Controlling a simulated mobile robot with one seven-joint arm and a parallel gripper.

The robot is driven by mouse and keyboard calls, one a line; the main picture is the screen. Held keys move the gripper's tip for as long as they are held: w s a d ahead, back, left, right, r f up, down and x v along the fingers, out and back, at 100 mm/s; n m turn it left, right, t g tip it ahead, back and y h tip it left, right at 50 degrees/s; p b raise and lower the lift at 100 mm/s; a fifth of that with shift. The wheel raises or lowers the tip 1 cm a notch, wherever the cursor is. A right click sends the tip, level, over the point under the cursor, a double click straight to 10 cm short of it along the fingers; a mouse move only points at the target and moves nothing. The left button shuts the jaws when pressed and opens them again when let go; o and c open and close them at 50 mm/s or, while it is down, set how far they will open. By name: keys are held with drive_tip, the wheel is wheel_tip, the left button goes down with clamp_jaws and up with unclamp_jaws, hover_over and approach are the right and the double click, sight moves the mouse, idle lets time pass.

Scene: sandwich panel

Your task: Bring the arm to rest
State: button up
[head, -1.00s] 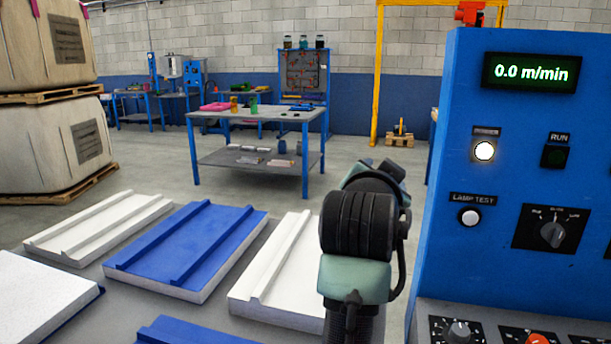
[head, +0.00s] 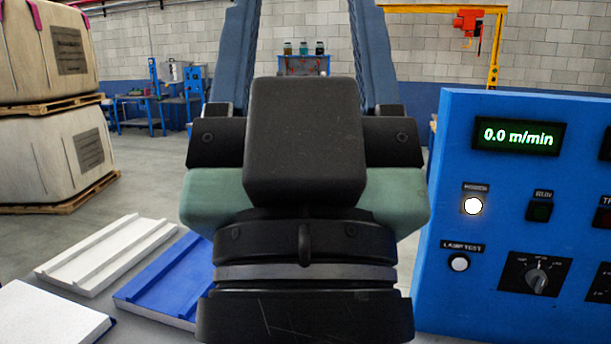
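My gripper (head: 306,22) fills the middle of the head view, raised and pointing up and away from me. Its two long blue-grey fingers stand well apart, with nothing visible between them. The fingertips run past the top edge of the picture. The dark palm block and wrist hide much of the scene behind. The panel's display (head: 517,136) reads 0.0 m/min. A white lamp (head: 473,206) is lit, and the green RUN lamp (head: 539,211) is dark.
A white panel (head: 105,255) and a blue panel (head: 160,285) lie at lower left, beside another white slab (head: 45,320). Large wrapped bales (head: 55,150) on pallets stand at far left. Open floor (head: 150,180) lies beyond. A yellow frame (head: 493,60) stands behind the control panel.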

wheel_tip(320, 180, up, 14)
drive_tip(key=p, duration=1.2)
drive_tip(key=shift+r, duration=0.15)
